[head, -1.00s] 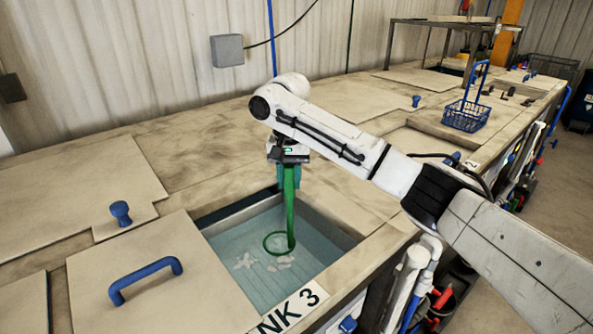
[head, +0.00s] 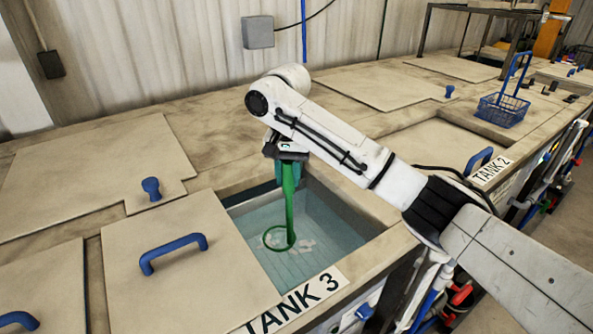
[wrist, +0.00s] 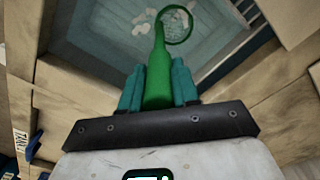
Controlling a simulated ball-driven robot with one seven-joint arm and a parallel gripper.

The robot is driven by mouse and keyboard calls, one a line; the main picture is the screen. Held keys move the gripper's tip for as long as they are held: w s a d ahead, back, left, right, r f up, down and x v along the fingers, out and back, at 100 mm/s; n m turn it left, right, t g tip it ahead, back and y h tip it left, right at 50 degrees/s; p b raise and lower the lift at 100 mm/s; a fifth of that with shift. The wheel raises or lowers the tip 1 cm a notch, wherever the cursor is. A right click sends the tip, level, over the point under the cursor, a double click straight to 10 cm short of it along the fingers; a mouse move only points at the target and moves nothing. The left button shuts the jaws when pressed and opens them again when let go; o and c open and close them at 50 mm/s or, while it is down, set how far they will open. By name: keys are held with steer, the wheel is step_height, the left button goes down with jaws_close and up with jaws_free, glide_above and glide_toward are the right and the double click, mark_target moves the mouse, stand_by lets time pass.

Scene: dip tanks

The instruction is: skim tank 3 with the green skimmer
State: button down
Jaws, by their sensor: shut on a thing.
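The green skimmer (head: 288,205) hangs handle-up from my gripper (head: 288,178), which is shut on its handle. Its round hoop is down inside the open tank 3 (head: 341,234), whose label (head: 292,302) is on the front edge. White scraps (head: 306,243) lie at the hoop, some seen within it in the wrist view (wrist: 176,22). The wrist view also shows the green handle (wrist: 158,80) between the teal fingers. I cannot tell whether the hoop is under the liquid's surface.
A lid with a blue handle (head: 172,252) lies left of the opening. Tank 2 (head: 492,170) is to the right, with a blue basket (head: 502,110) beyond it. A grey box (head: 258,32) is on the back wall.

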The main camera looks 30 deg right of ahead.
steer(key=shift+a, duration=2.4)
steer(key=shift+s+d, duration=1.5)
steer(key=shift+s, duration=1.55)
steer(key=shift+d, duration=6.05)
steer(key=s+a, duration=0.3)
steer(key=a, duration=0.4)
steer(key=s+a, duration=0.3)
steer(key=a, duration=0.5)
steer(key=shift+s, duration=0.3)
step_height(320, 180, up, 15)
